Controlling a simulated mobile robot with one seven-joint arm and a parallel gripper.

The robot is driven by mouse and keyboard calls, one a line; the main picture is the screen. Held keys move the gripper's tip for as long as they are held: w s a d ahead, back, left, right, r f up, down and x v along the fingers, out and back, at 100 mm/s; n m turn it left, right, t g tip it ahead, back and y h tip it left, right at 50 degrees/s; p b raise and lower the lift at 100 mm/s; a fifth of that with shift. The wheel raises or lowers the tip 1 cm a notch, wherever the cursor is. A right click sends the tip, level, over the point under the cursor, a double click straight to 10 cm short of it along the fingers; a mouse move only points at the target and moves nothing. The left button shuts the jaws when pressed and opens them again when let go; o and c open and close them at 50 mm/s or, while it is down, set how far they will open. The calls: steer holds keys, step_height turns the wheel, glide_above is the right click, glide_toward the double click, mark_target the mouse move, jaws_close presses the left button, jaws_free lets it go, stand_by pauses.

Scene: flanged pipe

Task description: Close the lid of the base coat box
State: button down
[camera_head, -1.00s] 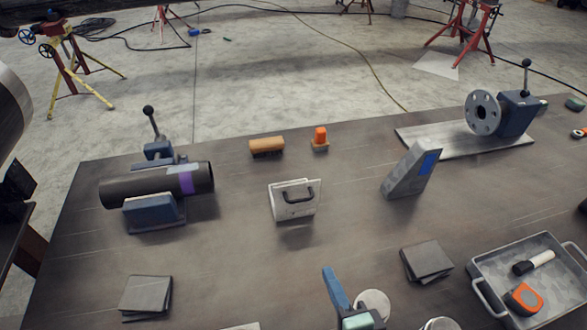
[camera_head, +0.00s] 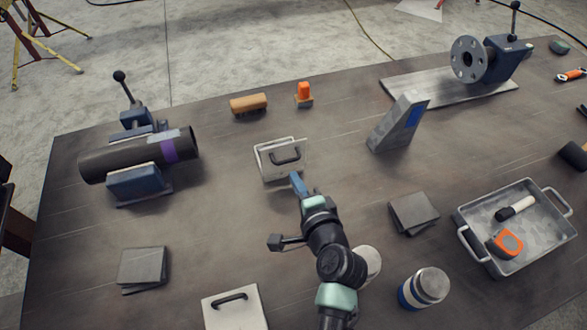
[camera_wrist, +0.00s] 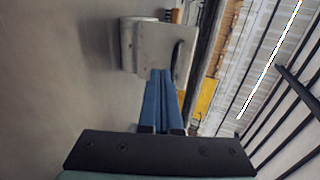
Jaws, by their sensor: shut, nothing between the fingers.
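A small pale grey box (camera_head: 265,172) stands near the middle of the table. Its lid (camera_head: 290,163), with a dark handle, is tilted, and a pale rim shows behind its top edge. I cannot read a label on it. The box (camera_wrist: 128,45) is also ahead of the fingers in the wrist view, its lid handle on the right. My gripper (camera_head: 294,176) is shut and empty, with its blue fingers at the lid's front lower edge. In the wrist view the fingertips (camera_wrist: 160,72) overlap the lid's lower part; I cannot tell whether they touch it.
A second pale box (camera_head: 235,312) with a flat handled lid is at the front edge. A metal tray (camera_head: 462,232) is front right.

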steer(key=shift+w+a+r, duration=0.1)
steer(key=shift+w+a, duration=0.1)
steer(key=shift+w, duration=0.35)
steer(key=shift+w+a+r, duration=0.1)
steer(key=shift+w+a, duration=0.05)
steer(key=shift+w, duration=0.4)
steer(key=shift+w+r+g+p, duration=0.25)
steer(key=shift+r+g+p, duration=0.05)
steer(key=shift+p, duration=0.85)
